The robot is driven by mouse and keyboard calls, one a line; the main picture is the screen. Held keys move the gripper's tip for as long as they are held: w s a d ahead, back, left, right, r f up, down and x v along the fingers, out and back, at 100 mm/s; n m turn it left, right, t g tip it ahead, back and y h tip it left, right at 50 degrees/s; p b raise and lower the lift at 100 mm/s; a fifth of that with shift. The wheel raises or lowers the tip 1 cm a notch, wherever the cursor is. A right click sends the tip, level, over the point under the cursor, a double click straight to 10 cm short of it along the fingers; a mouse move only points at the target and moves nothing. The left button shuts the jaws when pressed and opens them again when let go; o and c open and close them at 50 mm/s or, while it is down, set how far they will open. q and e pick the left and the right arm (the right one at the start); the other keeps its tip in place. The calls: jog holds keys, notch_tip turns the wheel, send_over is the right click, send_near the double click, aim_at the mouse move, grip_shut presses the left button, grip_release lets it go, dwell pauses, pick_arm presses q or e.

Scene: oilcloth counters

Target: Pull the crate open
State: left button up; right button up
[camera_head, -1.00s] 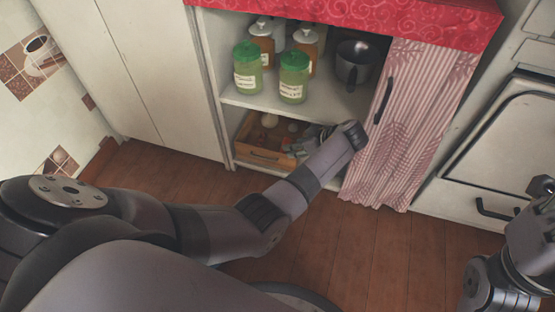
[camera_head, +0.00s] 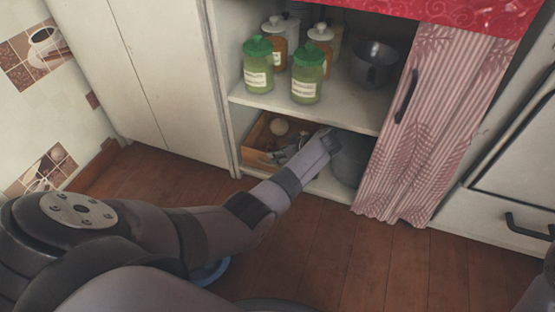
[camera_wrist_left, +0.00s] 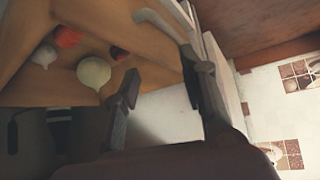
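The wooden crate (camera_head: 254,157) sits on the bottom shelf of the open cupboard, at its left side. A round pale vegetable (camera_head: 279,127) lies in it. The left wrist view shows the crate's inside (camera_wrist_left: 150,68) with a pale onion-like vegetable (camera_wrist_left: 94,73) and a red one (camera_wrist_left: 68,37). My left gripper (camera_head: 288,155) is at the crate's front right, partly hidden by my own wrist. In the left wrist view its two fingers (camera_wrist_left: 163,88) stand apart beside the crate wall. I cannot tell whether they touch it. My right gripper is out of view.
Green-lidded jars (camera_head: 308,80) and a dark pot (camera_head: 374,64) stand on the shelf above. A dark pot (camera_head: 349,160) sits right of the crate. A striped curtain (camera_head: 430,130) covers the cupboard's right part.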

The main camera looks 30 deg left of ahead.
pick_arm(q)
jog(key=shift+b+x, duration=0.35)
jog(key=shift+x, duration=0.7)
jog(key=shift+c, duration=0.5)
grip_shut()
jog(key=shift+d, duration=0.1)
